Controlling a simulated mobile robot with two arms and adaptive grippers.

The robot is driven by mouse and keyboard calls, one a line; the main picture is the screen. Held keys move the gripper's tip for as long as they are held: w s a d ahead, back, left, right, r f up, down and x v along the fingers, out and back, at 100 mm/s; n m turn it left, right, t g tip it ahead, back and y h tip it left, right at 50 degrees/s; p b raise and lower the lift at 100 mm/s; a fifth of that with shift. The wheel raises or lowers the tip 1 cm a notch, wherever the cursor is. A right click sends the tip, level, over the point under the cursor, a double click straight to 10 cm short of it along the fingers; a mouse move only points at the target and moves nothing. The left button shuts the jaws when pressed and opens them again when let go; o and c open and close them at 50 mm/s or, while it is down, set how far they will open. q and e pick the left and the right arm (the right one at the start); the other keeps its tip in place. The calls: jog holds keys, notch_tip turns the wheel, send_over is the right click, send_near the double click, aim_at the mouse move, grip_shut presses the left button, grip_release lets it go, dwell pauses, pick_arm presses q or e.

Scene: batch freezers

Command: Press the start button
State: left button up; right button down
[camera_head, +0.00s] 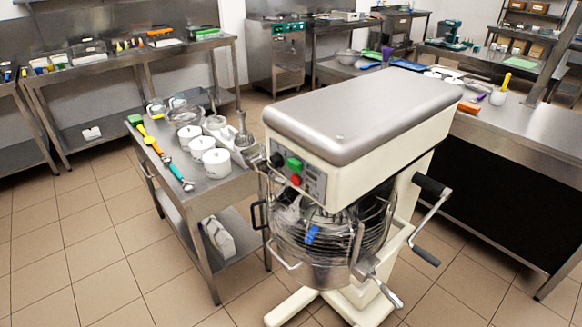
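A large planetary mixer (365,105) with a grey top and cream body stands in the middle of the head view. Its control panel (312,184) is on the front left of the mixer head. A green button (294,164) sits on the panel, with a red button (296,180) just below it and a black knob (276,160) to the left. None of these buttons has a label I can read. Below, a wire guard (300,235) surrounds the bowl area. Neither of my grippers shows in this view.
A steel side table (215,190) with white lidded pots (216,163) and utensils stands close on the mixer's left. A steel counter (520,125) is on the right. Black-handled levers (428,185) stick out on the mixer's right. Tiled floor (90,250) is clear at front left.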

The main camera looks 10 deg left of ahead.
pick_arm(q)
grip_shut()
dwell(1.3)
